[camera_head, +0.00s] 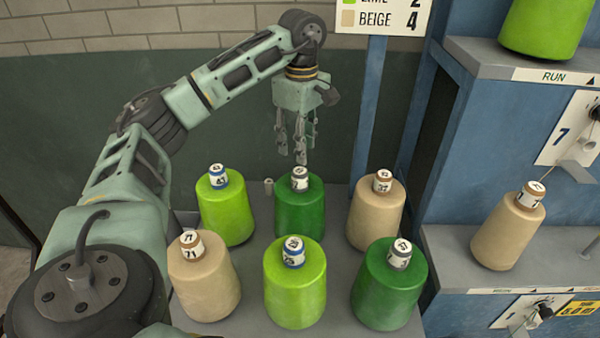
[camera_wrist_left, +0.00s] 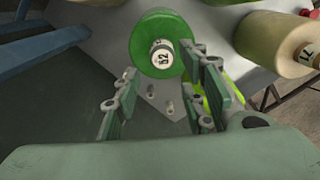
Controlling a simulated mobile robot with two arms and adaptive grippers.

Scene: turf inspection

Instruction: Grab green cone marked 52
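A dark green cone (camera_head: 300,212) stands upright in the middle of the back row on the grey shelf. Its cap label is too small to read in the head view. In the left wrist view a dark green cone (camera_wrist_left: 158,28) shows the number 52 on its cap. My left gripper (camera_head: 292,152) hangs just above the back-middle green cone, fingers pointing down. Its fingers stand apart and empty in the left wrist view (camera_wrist_left: 164,66), and the cone lies ahead of them, not gripped. My right gripper is not in view.
A lime cone (camera_head: 225,213) and a beige cone (camera_head: 375,215) flank it. In front stand a beige cone (camera_head: 205,283), a lime cone (camera_head: 295,288) and another dark green cone (camera_head: 388,288). A blue rack (camera_head: 480,160) at right holds more cones. A dark green wall panel (camera_head: 60,110) is behind.

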